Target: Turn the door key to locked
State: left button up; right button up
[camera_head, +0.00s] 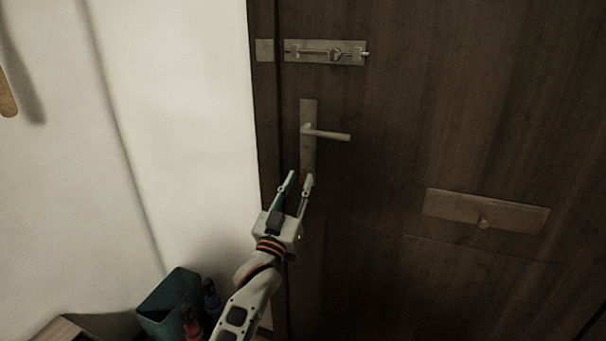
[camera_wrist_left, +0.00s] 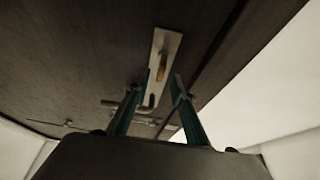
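The dark wooden door (camera_head: 420,120) carries a pale metal lock plate (camera_head: 308,115) with a lever handle (camera_head: 330,134). A small brass-coloured key (camera_wrist_left: 162,66) shows on the plate in the left wrist view. It lies ahead of the gap between my left fingers, apart from them as far as I can tell. My left gripper (camera_head: 299,177) is open at the lower end of the plate; its fingers also show apart in the wrist view (camera_wrist_left: 155,86). In the head view the fingertips largely hide the key. My right gripper is in neither view.
A sliding bolt (camera_head: 325,53) sits above the handle. A plate with a knob (camera_head: 486,213) is on the door at right. A dark green container (camera_head: 171,302) stands at lower left beside my arm. A white wall (camera_head: 190,120) is left of the door.

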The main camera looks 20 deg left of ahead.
aim_at(301, 177)
pick_arm(q)
jog(key=x, duration=0.3)
jog(key=shift+f, duration=0.1)
jog(key=shift+w, duration=0.35)
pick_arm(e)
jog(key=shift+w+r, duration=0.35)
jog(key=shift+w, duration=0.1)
pick_arm(q)
grip_shut()
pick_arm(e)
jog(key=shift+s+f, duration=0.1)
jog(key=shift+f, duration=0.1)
